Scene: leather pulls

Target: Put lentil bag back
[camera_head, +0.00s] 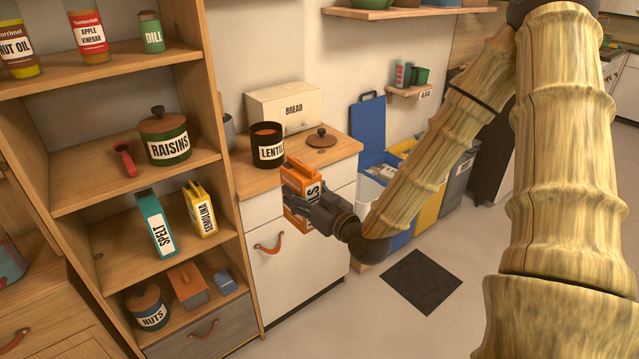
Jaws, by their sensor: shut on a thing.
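An orange bag (297,172) with a white label, its lettering partly hidden and ending in S, is held upright in my gripper (304,207). My gripper is shut on it, and the dark fingers cover part of its front. The bag is in front of the counter's front edge, beside and below the black lentil canister (267,152). That canister stands open on the wooden counter, and its dark brown lid (321,138) lies to its right. The wooden shelf unit (225,235) at the left holds a teal spelt bag (155,222) and a yellow semolina bag (201,208).
A raisins pot (165,137) and a red scoop (125,159) stand one shelf above the bags. A nuts jar (146,307) and small boxes sit below. The bag shelf has bare wood beside the bags. A bread box (284,105) stands behind the canister. Bins (433,196) stand right.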

